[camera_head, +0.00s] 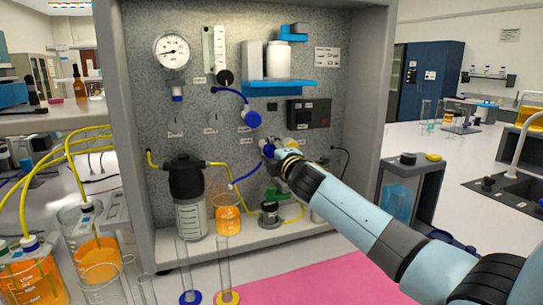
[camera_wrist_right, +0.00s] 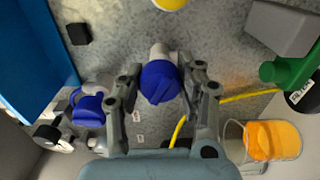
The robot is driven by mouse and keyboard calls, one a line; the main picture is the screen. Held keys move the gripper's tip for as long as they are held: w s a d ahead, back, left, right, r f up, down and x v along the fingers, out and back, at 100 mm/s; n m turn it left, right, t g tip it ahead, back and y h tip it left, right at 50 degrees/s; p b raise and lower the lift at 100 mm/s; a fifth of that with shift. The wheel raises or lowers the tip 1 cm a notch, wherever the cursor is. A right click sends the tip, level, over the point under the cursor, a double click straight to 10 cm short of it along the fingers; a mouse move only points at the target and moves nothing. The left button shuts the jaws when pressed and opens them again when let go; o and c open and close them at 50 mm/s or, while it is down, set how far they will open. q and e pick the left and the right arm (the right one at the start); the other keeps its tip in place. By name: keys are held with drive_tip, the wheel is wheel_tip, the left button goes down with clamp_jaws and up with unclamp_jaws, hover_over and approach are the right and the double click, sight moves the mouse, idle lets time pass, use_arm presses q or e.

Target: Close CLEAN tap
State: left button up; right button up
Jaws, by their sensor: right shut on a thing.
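A blue tap knob (camera_head: 268,150) sits on the grey speckled panel; its label is too small to read, so I cannot tell if it is the CLEAN tap. My right gripper (camera_head: 277,157) is at it, shut on the knob. In the right wrist view the same blue knob (camera_wrist_right: 159,83) sits between the two fingers of the right gripper (camera_wrist_right: 160,76), on a pale body. A second blue tap (camera_head: 252,119) is higher on the panel, with a blue tube; it also shows in the wrist view (camera_wrist_right: 88,105). My left gripper is out of view.
A blue shelf (camera_head: 280,88) with a white container is above. A dark-topped filter vessel (camera_head: 188,195), an orange-filled beaker (camera_head: 228,215) and a green part (camera_head: 275,195) are below. A yellow knob (camera_wrist_right: 170,3) is close by.

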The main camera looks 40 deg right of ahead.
drive_tip(key=m+b, duration=0.1)
drive_tip(key=m, duration=0.1)
drive_tip(key=m+b, duration=0.1)
drive_tip(key=m, duration=0.1)
drive_tip(key=m+b, duration=0.1)
drive_tip(key=m, duration=0.1)
drive_tip(key=shift+f, duration=0.25)
drive_tip(key=m+b, duration=0.2)
drive_tip(key=m, duration=0.1)
drive_tip(key=shift+m+b, duration=0.3)
drive_tip(key=shift+m, duration=0.1)
drive_tip(key=shift+m+b, duration=0.8)
drive_tip(key=shift+m, duration=0.7)
drive_tip(key=o, duration=1.2)
drive_tip(key=shift+r, duration=0.1)
drive_tip(key=shift+s, duration=0.1)
drive_tip(key=v, duration=1.1)
drive_tip(key=shift+s+a, duration=0.2)
drive_tip(key=shift+s, duration=0.2)
